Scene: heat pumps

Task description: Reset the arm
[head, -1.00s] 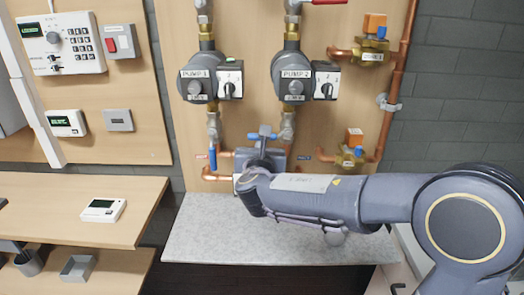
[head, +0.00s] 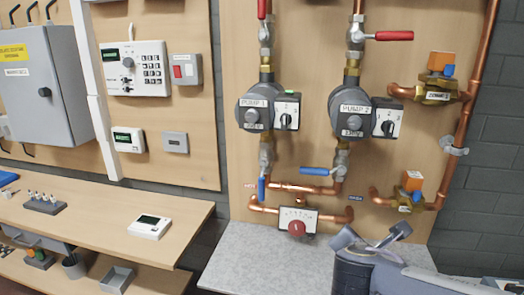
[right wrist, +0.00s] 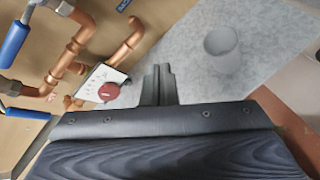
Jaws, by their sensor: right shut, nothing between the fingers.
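My right gripper (right wrist: 158,84) shows in the right wrist view with its fingers together and nothing between them. It is over the grey speckled counter (right wrist: 185,35), apart from the pipes. In the head view my right arm (head: 390,275) comes in at the lower right, in front of the counter (head: 255,265). The mixing valve with a red knob (head: 297,228) is left of the arm, and its red knob also shows in the right wrist view (right wrist: 109,91). My left gripper is not in view.
Pump 1 (head: 262,112) and pump 2 (head: 357,112) are on the wooden board, with blue-handled valves below. A wooden shelf (head: 100,215) with a white thermostat (head: 151,227) is at left. The counter's left part is clear.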

